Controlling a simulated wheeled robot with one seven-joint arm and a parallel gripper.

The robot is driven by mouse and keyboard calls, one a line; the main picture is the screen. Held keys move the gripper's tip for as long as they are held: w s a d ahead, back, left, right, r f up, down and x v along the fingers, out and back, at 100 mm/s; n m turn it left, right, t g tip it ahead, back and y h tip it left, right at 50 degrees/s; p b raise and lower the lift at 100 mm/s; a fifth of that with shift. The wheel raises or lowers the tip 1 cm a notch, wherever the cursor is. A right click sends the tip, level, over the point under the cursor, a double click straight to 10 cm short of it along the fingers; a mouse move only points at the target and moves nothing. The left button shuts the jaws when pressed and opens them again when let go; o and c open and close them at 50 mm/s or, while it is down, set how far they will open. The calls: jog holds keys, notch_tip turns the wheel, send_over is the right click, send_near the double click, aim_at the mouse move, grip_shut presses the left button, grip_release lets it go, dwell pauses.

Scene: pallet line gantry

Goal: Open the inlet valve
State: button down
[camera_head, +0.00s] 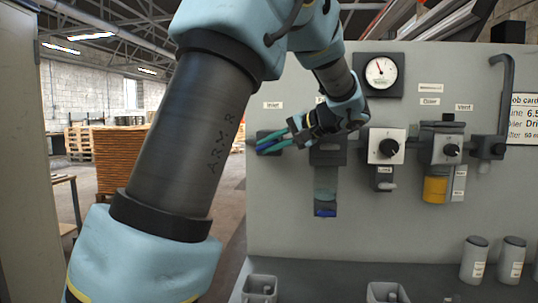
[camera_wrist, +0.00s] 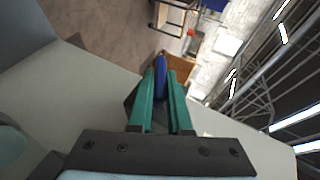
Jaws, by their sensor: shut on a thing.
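The inlet valve (camera_head: 263,134) is a dark block on the left edge of the grey panel, below the "Inlet" label (camera_head: 272,105). Its blue handle (camera_wrist: 160,72) lies between the green fingers of my gripper (camera_head: 273,143) in the head view. In the wrist view, my gripper (camera_wrist: 158,98) is shut on the blue handle, whose end sticks out a little past the fingertips. My gripper reaches the handle from the right, and my wrist and fingers hide part of the valve.
A pressure gauge (camera_head: 381,72) sits on the upper panel. Black knobs (camera_head: 389,148), an amber filter bowl (camera_head: 435,189) and a grey pipe (camera_head: 507,95) stand to the right. Bins (camera_head: 260,288) and canisters (camera_head: 474,260) are on the ledge below. Stacked pallets (camera_head: 120,158) stand behind left.

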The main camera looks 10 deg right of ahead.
jog(key=shift+f+m+t+y+b, duration=0.15)
jog(key=shift+m+t+y+b, duration=0.15)
jog(key=shift+t+y+b, duration=0.35)
jog(key=shift+y, duration=0.25)
jog(key=c, duration=0.9)
grip_release()
jog(key=shift+o, duration=0.2)
jog(key=b+v, duration=0.2)
jog(key=v, duration=0.9)
jog(key=shift+w, duration=0.15)
